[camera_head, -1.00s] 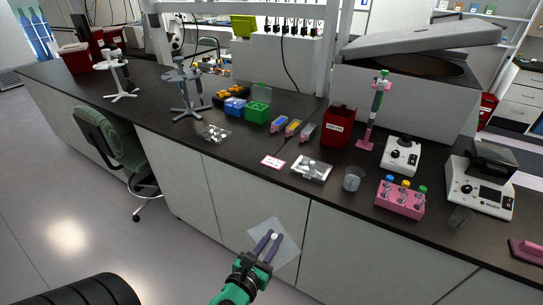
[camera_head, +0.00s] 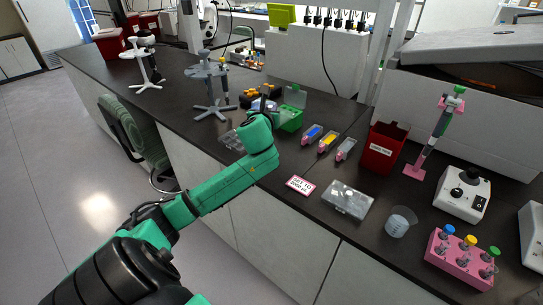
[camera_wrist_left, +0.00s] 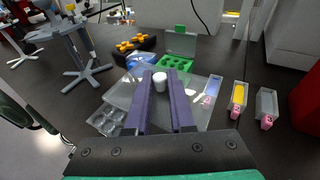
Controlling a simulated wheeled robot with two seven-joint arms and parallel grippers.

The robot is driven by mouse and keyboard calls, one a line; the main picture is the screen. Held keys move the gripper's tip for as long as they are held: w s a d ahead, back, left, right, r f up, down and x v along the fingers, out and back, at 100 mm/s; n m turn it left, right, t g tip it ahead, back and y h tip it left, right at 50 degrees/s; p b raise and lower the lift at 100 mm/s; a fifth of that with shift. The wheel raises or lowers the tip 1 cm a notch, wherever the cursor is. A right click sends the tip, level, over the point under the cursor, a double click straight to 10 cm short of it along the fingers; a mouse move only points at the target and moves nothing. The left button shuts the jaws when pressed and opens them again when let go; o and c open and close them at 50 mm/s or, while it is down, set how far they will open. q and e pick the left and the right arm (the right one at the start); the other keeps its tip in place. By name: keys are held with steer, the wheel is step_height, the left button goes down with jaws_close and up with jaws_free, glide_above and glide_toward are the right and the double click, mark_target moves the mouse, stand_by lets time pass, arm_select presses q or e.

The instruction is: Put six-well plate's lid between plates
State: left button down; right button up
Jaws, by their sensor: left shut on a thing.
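My left gripper (camera_head: 263,103) is over the counter, mostly hidden behind my arm in the head view. In the left wrist view its purple fingers (camera_wrist_left: 160,82) are shut on the white knob of the clear lid (camera_wrist_left: 122,94), which hangs roughly flat above the counter. One clear six-well plate (camera_wrist_left: 104,122) lies below and left of the lid; my arm partly covers it in the head view (camera_head: 230,140). A second clear plate (camera_head: 347,200) lies farther right. A pink-edged card (camera_head: 300,185) lies between the two plates. My right gripper is out of view.
A green rack (camera_head: 290,116) and several small coloured trays (camera_head: 327,142) stand behind the card. A red bin (camera_head: 382,147), clear beaker (camera_head: 400,221) and pink tube rack (camera_head: 461,257) are to the right. A grey stand (camera_head: 212,90) is at left. The counter around the card is bare.

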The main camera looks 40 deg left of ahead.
arm_select(q)
steer(key=f+b, duration=0.1)
steer(key=f, duration=0.5)
steer(key=f+b, duration=0.1)
steer(key=f, duration=0.5)
steer(key=f+b, duration=0.1)
steer(key=f, duration=0.5)
steer(key=shift+s+d+f, duration=0.15)
steer(key=shift+s+d, duration=0.15)
steer(key=shift+s, duration=0.1)
steer(key=shift+w, duration=0.1)
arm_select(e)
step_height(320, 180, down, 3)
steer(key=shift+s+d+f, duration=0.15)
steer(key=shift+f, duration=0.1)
arm_select(q)
steer(key=c, duration=0.8)
jaws_free()
